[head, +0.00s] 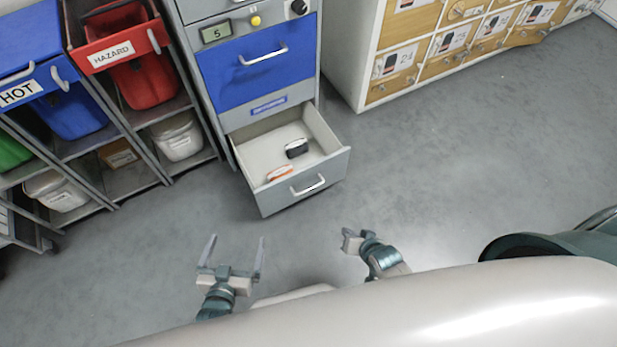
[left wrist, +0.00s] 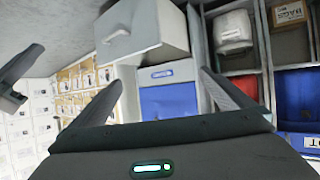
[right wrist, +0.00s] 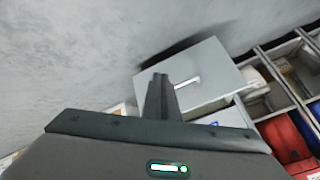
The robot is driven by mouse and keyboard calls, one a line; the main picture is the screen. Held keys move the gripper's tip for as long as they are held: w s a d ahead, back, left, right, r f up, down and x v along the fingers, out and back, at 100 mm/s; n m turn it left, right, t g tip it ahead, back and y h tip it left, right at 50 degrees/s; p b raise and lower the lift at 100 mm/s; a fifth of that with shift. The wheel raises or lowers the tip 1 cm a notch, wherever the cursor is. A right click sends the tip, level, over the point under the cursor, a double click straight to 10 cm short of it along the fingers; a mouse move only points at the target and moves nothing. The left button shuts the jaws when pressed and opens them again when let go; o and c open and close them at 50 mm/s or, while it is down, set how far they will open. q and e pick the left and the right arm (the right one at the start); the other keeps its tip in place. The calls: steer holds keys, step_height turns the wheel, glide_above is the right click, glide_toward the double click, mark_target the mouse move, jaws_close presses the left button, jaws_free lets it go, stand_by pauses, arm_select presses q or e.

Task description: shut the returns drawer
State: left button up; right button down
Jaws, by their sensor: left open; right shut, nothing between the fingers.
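The returns drawer (head: 264,198) is the bottom grey drawer of the cabinet and stands pulled out. It holds a dark item (head: 297,148) and an orange and white item (head: 279,173). Its front has a pale handle (head: 308,185). My left gripper (head: 236,246) is open and empty, in front of the drawer and to the left, apart from it. My right gripper (head: 350,236) is shut and empty, in front of the drawer and to the right. The drawer front also shows in the left wrist view (left wrist: 140,32) and the right wrist view (right wrist: 208,92).
A blue drawer (head: 245,68) above is closed. A rack at left holds a red hazard bin (head: 140,82), a blue bin (head: 72,112) and white tubs (head: 178,138). A locker unit (head: 352,60) stands at the back right. The floor (head: 450,150) at right is clear.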

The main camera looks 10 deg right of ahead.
arm_select(q)
steer(key=d+r+t+h+b, duration=0.35)
steer(key=r+t+b, duration=0.35)
steer(key=r, duration=0.8)
steer(key=s+r+t+b, duration=0.2)
steer(key=s+r+b, duration=0.1)
steer(key=r, duration=0.4)
steer(key=s+r+t+h+b, duration=0.1)
steer(key=s+r+t+b, duration=0.1)
steer(key=r, duration=0.6)
steer(key=shift+s+a+t+b, duration=0.3)
steer(key=shift+s+a+b, duration=0.25)
steer(key=shift+b, duration=0.55)
arm_select(e)
steer(key=w+r+m+t, duration=0.2)
steer(key=w+m, duration=0.3)
steer(key=w, duration=0.1)
steer(key=w+d+r+m+t+y, duration=0.1)
steer(key=w+r+m, duration=0.1)
steer(key=w+m, duration=0.3)
steer(key=shift+w+d+r+m+t+y, duration=0.3)
steer(key=shift+w+r+m+t, duration=0.1)
steer(key=shift+w, duration=0.3)
arm_select(q)
steer(key=shift+d+r, duration=0.1)
arm_select(e)
steer(key=shift+f, duration=0.1)
